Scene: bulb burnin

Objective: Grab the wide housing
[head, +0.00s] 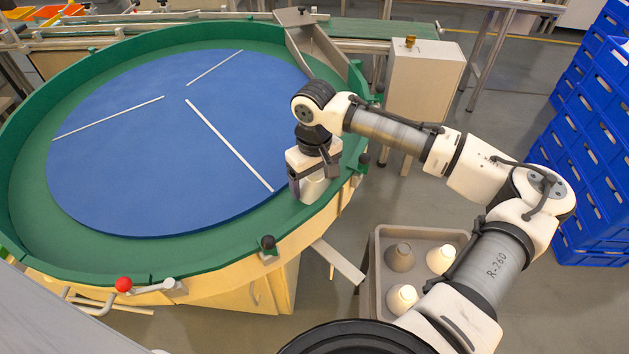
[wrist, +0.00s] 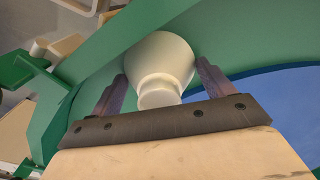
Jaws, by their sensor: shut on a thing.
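A white, flared housing (wrist: 162,68) shows in the wrist view between the two fingers of my gripper (wrist: 163,80), its narrow neck toward the palm. My gripper is shut on it. In the head view my gripper (head: 312,190) is low at the right edge of the round table (head: 150,150), over its green rim, and the housing (head: 314,187) shows between the fingers. I cannot tell whether the housing touches the table surface.
A grey tray (head: 375,265) at the lower right holds a grey housing (head: 400,258) and two pale ones (head: 440,259) (head: 402,299). White strips divide the blue disc, which is otherwise bare. A metal chute (head: 312,45) stands at the back rim. Blue crates (head: 595,140) are stacked at right.

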